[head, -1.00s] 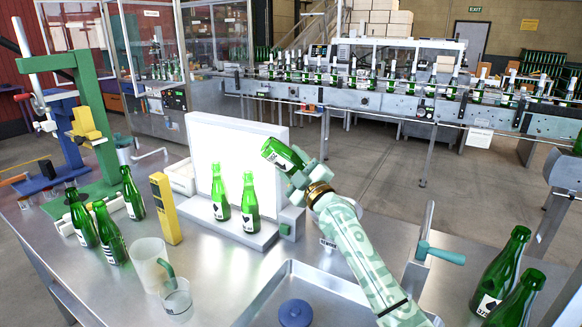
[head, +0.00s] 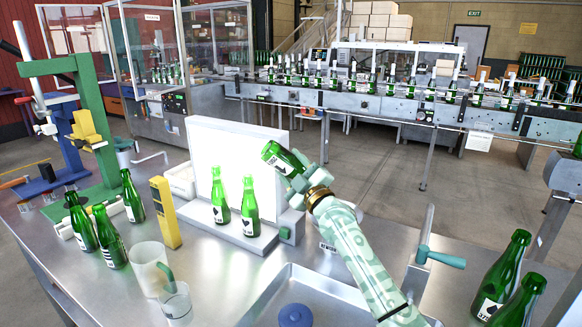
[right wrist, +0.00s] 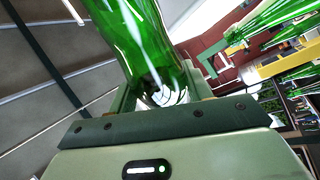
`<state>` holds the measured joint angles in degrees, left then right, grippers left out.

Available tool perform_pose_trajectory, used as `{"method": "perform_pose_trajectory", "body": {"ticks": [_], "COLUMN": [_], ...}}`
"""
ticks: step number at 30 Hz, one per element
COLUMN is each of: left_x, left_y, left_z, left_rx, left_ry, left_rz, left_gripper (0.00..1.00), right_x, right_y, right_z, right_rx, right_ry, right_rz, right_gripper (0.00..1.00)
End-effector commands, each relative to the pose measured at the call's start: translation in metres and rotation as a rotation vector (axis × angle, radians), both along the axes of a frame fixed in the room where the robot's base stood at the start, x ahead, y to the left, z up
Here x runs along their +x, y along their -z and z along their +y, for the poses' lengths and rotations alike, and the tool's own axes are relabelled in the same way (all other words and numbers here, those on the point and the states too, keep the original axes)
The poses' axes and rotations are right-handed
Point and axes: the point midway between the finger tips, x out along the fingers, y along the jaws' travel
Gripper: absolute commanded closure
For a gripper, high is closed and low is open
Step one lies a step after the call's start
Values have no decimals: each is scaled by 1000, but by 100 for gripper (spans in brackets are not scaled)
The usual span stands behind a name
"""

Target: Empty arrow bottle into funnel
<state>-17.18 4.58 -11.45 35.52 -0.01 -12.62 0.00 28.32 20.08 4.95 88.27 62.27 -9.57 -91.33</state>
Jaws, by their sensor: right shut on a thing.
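My right gripper (head: 297,174) is shut on a green glass bottle (head: 279,156). It holds the bottle tilted in the air, right of the lit white panel, with the base end up and to the left. In the right wrist view the green glass (right wrist: 140,40) fills the space between the fingers. Its label is partly covered, so I cannot tell whether it bears an arrow. Two upright green bottles (head: 221,203) (head: 250,211) stand before the panel. I cannot make out a funnel. My left gripper is not in view.
Several green bottles (head: 108,243) stand at the left, by a yellow device (head: 165,213). A clear jug (head: 148,265) and a beaker (head: 176,303) stand in front. A sunken metal basin (head: 262,300) holds a blue round thing (head: 295,316). More bottles (head: 503,272) stand at the right.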

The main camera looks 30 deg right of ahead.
Motion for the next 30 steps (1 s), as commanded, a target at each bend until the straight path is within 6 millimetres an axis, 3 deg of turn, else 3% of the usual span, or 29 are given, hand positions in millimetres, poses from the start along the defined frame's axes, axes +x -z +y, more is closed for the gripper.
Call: {"method": "perform_pose_trajectory", "body": {"ticks": [14, 30], "left_x": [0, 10], "left_y": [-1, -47], "left_z": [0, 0], "left_rx": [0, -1], "left_ry": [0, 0], "left_rz": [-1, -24], "left_gripper": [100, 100], "right_x": [0, -1], "right_y": [-2, -55], "right_z": [0, 0], "right_rx": [0, -1], "right_ry": [0, 1], "right_rz": [-2, -4], "right_gripper": [87, 87]}}
